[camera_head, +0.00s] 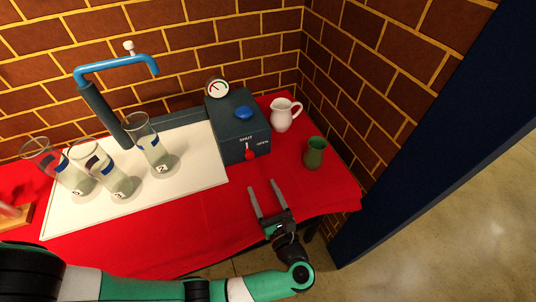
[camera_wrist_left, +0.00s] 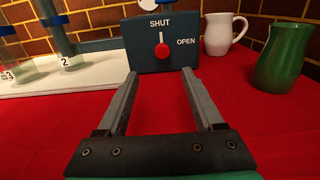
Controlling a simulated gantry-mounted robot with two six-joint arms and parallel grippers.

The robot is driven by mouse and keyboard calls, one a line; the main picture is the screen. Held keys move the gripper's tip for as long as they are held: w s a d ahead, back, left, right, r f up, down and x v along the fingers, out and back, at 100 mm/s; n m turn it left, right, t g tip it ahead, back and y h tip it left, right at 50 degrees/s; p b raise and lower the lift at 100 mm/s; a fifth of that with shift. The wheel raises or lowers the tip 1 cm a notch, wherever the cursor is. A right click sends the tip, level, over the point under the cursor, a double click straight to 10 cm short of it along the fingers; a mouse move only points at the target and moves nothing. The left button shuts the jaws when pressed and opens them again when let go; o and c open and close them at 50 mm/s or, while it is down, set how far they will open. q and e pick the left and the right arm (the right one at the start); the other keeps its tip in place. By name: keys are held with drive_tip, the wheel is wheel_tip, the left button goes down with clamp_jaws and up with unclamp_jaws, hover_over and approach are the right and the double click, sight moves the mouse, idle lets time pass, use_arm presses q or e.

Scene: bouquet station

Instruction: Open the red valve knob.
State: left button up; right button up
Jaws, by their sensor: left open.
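The red valve knob (camera_head: 249,155) is on the front face of a dark grey box (camera_head: 226,133) in the head view. In the left wrist view the red knob (camera_wrist_left: 162,51) has a pale pointer aimed up at the word SHUT, and OPEN is printed to its right. My left gripper (camera_head: 264,184) is open and empty, a short way in front of the box. In the left wrist view its two fingers (camera_wrist_left: 160,76) point at the box, one to each side of the knob and short of it. My right gripper is not in view.
A white pitcher (camera_head: 282,116) and a green vase (camera_head: 314,153) stand right of the box. Numbered glass vessels (camera_head: 155,150) stand on a white board (camera_head: 205,165) at left, under a blue pipe (camera_head: 115,65). Red cloth before the box is clear.

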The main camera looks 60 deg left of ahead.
sight(251, 156)
use_arm(q)
drive_tip(key=a, duration=0.3)
drive_tip(key=w+a+b, duration=0.1)
drive_tip(key=a, duration=0.3)
drive_tip(key=w+a, duration=0.1)
drive_tip(key=a, duration=0.3)
drive_tip(key=shift+w+a+b, duration=0.15)
drive_tip(key=shift+a+b, duration=0.05)
drive_tip(key=shift+b, duration=0.1)
clamp_jaws()
